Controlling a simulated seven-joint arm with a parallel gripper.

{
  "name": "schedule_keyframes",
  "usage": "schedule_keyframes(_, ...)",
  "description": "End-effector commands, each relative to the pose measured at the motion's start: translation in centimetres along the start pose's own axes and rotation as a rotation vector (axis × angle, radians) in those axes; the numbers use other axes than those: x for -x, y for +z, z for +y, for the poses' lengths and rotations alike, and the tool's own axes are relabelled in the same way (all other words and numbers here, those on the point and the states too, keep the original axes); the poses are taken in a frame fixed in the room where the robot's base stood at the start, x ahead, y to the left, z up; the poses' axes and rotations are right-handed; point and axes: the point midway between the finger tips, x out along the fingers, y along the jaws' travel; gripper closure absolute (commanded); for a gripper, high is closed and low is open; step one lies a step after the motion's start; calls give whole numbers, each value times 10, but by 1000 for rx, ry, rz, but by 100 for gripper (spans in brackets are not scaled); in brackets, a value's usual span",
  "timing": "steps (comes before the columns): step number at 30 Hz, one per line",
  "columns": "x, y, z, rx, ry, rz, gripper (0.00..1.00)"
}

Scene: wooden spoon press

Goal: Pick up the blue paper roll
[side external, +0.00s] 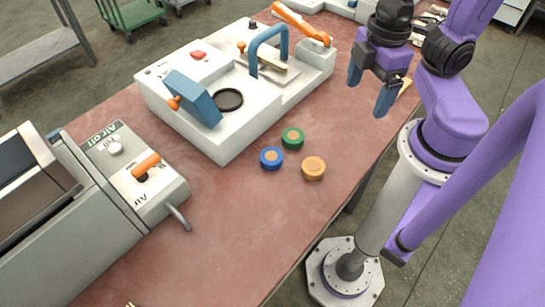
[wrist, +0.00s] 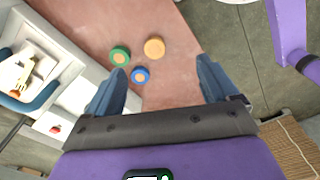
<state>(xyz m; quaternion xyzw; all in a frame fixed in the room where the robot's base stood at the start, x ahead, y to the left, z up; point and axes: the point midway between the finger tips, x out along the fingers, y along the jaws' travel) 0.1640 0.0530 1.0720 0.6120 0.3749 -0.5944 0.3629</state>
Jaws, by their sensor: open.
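The blue paper roll (side external: 271,158) is a small short cylinder with a tan centre, lying flat on the reddish table (side external: 225,215). In the wrist view the blue roll (wrist: 140,75) shows between my fingers, nearer the left one. A green roll (side external: 292,138) and an orange roll (side external: 313,168) lie close beside it; the wrist view shows the green roll (wrist: 119,56) and the orange roll (wrist: 154,48) too. My gripper (side external: 369,92) is open and empty, raised above the table's right edge, up and to the right of the rolls. Its fingers (wrist: 161,85) are wide apart.
A white press machine (side external: 226,139) with blue and orange handles stands behind and left of the rolls. A grey control box (side external: 135,175) with an orange knob is at the left. The table in front of the rolls is clear.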

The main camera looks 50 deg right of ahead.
Motion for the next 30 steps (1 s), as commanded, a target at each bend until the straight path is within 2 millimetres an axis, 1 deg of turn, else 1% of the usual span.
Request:
schedule_keyframes(4,0,0,0,0,0,0,13)
schedule_keyframes(6,0,0,0,0,0,0,7)
schedule_keyframes(14,0,0,0,-6,-2,-4,7)
schedule_keyframes(17,-5,0,3,-59,-24,-36,7)
schedule_keyframes(20,-14,1,7,-183,-79,-105,7)
schedule_keyframes(25,-37,0,19,-509,-241,-256,7)
schedule_keyframes(30,-59,-7,34,-853,-437,-371,7)
